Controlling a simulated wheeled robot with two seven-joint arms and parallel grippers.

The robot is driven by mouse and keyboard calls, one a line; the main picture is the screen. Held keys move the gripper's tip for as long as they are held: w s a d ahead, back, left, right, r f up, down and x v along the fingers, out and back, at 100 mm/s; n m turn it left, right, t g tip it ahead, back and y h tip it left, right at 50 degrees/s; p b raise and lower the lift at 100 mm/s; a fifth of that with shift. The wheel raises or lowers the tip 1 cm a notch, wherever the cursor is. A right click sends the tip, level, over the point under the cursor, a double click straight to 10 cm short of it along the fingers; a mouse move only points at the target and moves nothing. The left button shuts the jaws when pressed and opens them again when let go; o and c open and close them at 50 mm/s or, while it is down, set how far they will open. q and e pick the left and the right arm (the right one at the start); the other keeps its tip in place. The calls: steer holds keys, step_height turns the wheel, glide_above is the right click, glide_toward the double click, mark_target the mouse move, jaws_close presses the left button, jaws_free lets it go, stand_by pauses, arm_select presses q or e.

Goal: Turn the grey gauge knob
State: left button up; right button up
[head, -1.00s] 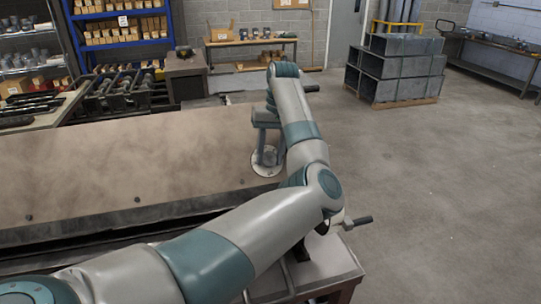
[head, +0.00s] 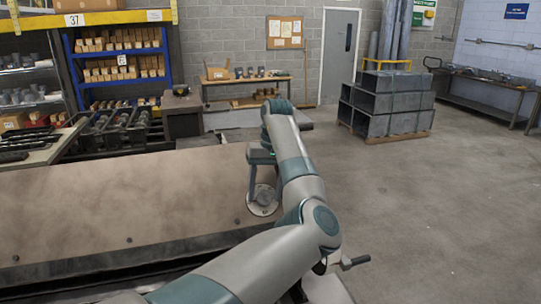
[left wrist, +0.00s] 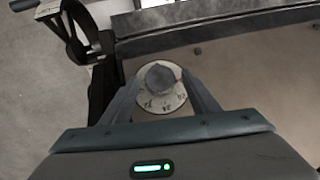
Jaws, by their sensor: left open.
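The grey gauge knob (left wrist: 160,79) sits at the centre of a round pale dial (left wrist: 173,101) with dark marks. In the left wrist view my left gripper (left wrist: 160,88) is open, with one finger on each side of the knob. I cannot tell whether the fingers touch it. In the head view the left gripper (head: 262,182) points down over the dial (head: 262,206), which lies at the right end of the tan machine bed. The knob is hard to make out there. My right gripper is in neither view.
The long tan bed (head: 120,200) has a dark front edge with bolts. A crank handle (head: 355,262) sticks out at its near right corner. Stacked grey ducts (head: 390,105) stand on a pallet at the back. The floor on the right (head: 440,210) is clear.

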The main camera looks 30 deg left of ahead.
arm_select(q)
step_height(320, 180, up, 16)
steer(key=w+d+b, duration=0.1)
steer(key=b, duration=0.2)
steer(key=shift+w+d+r, duration=0.15)
steer(key=shift+w+d, duration=0.1)
steer(key=shift+w, duration=0.15)
stand_by(0.6)
